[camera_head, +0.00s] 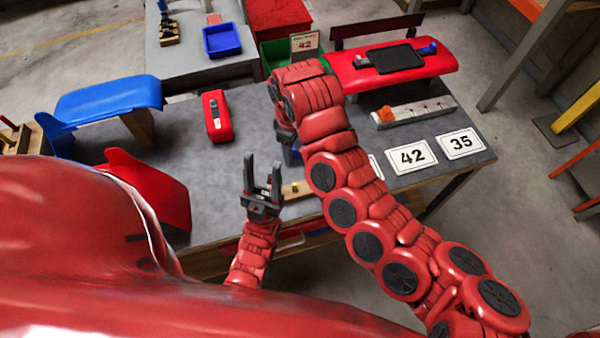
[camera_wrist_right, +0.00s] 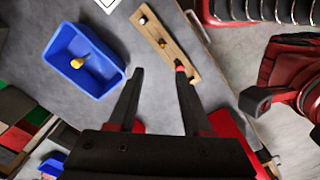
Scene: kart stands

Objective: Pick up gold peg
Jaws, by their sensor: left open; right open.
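A gold peg (camera_wrist_right: 78,62) lies in a small blue bin (camera_wrist_right: 108,83) in the right wrist view. A wooden strip (camera_wrist_right: 152,36) beside the bin carries small pegs, one with a red top (camera_wrist_right: 181,69) close to a fingertip of my right gripper. My right gripper (camera_wrist_right: 160,74) is open and empty, with the bin to the left of its fingers. In the head view my right arm hides most of the bin and part of the wooden strip (camera_head: 297,190). My left gripper (camera_head: 262,172) is open and empty over the table's front part.
The grey table (camera_head: 235,160) bears a red case (camera_head: 217,116), a blue kart part (camera_head: 108,98) and number cards (camera_head: 412,156). A light block with an orange knob (camera_head: 415,111) stands at right. Bare tabletop lies left of my left gripper.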

